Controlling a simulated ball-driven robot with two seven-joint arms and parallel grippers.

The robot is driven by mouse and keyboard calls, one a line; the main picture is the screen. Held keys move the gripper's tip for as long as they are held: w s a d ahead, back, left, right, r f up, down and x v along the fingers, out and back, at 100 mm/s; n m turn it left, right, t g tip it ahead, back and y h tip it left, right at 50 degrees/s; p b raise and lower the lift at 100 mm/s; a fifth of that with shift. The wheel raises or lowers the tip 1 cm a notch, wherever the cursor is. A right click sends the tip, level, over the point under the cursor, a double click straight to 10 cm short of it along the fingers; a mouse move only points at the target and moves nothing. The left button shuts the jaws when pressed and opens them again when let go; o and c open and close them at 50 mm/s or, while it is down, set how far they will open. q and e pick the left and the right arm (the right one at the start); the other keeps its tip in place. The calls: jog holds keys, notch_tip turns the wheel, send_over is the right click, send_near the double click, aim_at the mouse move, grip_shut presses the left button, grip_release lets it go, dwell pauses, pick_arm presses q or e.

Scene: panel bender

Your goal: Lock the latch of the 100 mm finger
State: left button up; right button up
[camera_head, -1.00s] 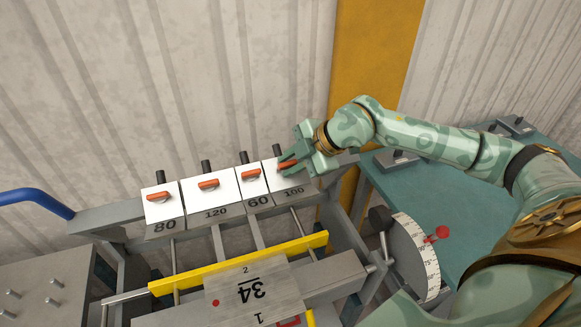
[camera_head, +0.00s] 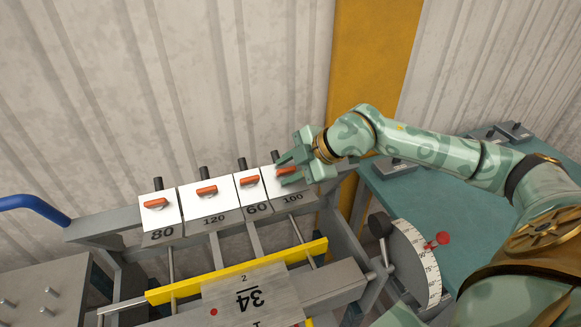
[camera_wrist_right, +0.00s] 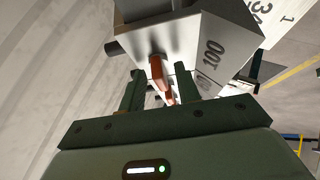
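The 100 mm finger (camera_head: 292,197) is the rightmost white block in the row, with its number on the front face. Its orange-red latch handle (camera_head: 286,171) lies roughly crosswise on the top face. My right gripper (camera_head: 281,170) is at this latch, its two fingers apart, one on each side of the handle. In the right wrist view the latch handle (camera_wrist_right: 156,72) shows between the open fingers (camera_wrist_right: 158,90), with a gap visible on both sides. Whether a finger touches it I cannot tell. My left gripper is out of view.
Fingers 80 (camera_head: 160,212), 120 (camera_head: 206,194) and 60 (camera_head: 249,187) stand to the left, each with an orange-red handle. A yellow bar (camera_head: 237,272) crosses in front. A dial (camera_head: 415,260) and a teal table (camera_head: 430,196) are at the right.

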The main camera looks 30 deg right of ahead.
jog(key=shift+d, duration=0.1)
